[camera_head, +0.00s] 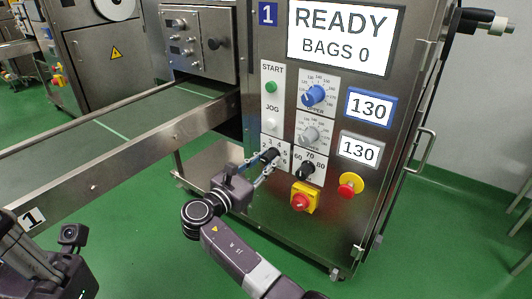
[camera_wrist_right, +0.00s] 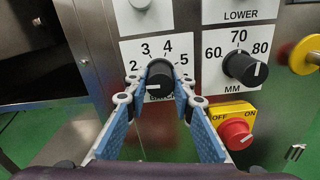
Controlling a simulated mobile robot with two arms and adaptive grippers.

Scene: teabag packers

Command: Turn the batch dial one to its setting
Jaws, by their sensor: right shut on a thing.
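The batch dial (camera_wrist_right: 160,78) is a black knob on a white plate marked 2 to 5, its lower label partly hidden by the fingers. In the right wrist view a white mark on its face points left. It also shows on machine 1's front in the head view (camera_head: 270,154). My right gripper (camera_wrist_right: 159,92) is shut on the knob, a blue-padded finger on each side; it shows in the head view (camera_head: 266,161). Part of my left arm's end shows at the lower left of the head view, its fingers not clear.
The black MM dial (camera_wrist_right: 244,68) is just right of the batch dial. The red stop switch (camera_wrist_right: 236,134) sits below it on a yellow plate. The UPPER dial (camera_head: 314,95) is above. The display (camera_head: 340,38) reads READY, BAGS 0. A conveyor (camera_head: 110,125) runs left.

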